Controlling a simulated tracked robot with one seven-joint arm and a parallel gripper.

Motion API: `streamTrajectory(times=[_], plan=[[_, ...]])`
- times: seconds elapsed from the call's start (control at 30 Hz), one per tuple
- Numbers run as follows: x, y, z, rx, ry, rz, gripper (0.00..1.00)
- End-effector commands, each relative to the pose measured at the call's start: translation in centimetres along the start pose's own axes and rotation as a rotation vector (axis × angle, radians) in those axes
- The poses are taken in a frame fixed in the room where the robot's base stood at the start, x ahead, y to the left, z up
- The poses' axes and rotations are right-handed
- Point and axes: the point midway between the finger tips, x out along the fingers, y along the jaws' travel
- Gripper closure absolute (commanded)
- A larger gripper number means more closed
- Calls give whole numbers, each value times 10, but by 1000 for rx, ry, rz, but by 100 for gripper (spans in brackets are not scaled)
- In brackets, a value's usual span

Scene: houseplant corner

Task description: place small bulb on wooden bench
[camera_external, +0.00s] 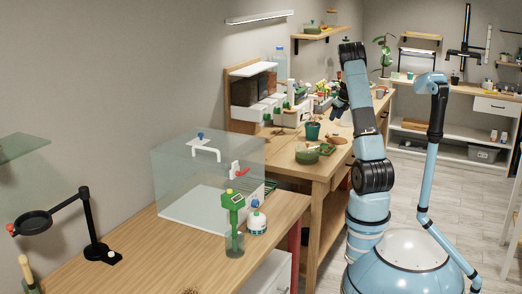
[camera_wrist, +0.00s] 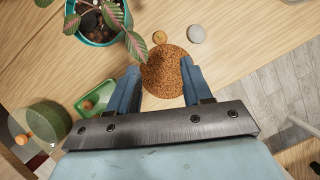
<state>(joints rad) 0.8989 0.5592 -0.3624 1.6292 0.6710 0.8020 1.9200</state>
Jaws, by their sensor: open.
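My gripper (camera_wrist: 159,68) is open, its two blue fingers apart over a round brown cork mat (camera_wrist: 164,86) on the wooden bench (camera_wrist: 240,30). Nothing shows held between the fingers. A small tan round thing (camera_wrist: 159,37), perhaps the small bulb, lies just beyond the cork mat's far edge. A similar orange-brown piece lies in a green tray (camera_wrist: 92,99) to the left, so I cannot tell for sure which is the bulb. In the external view, my gripper (camera_external: 340,103) hangs over the bench (camera_external: 283,149), which is crowded; the bulb cannot be made out there.
A teal pot (camera_wrist: 97,30) with a leafy plant stands at upper left. A grey-white stone (camera_wrist: 196,34) lies beside the tan thing. A green round container (camera_wrist: 45,124) sits at lower left. Bare bench lies at upper right, ending at an edge above grey floor.

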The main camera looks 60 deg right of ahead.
Motion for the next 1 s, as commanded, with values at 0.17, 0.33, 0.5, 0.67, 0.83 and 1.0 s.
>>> streamTrajectory(times=[0.17,0.33,0.5,0.67,0.83,1.0], plan=[[-2,1,0,-3,0,0,51],[-17,33,14,-116,-10,17,51],[-56,115,36,-420,-33,55,51],[-95,200,42,-754,-60,90,51],[-137,284,34,-1112,-97,115,51],[-176,360,10,-1474,-138,128,51]])
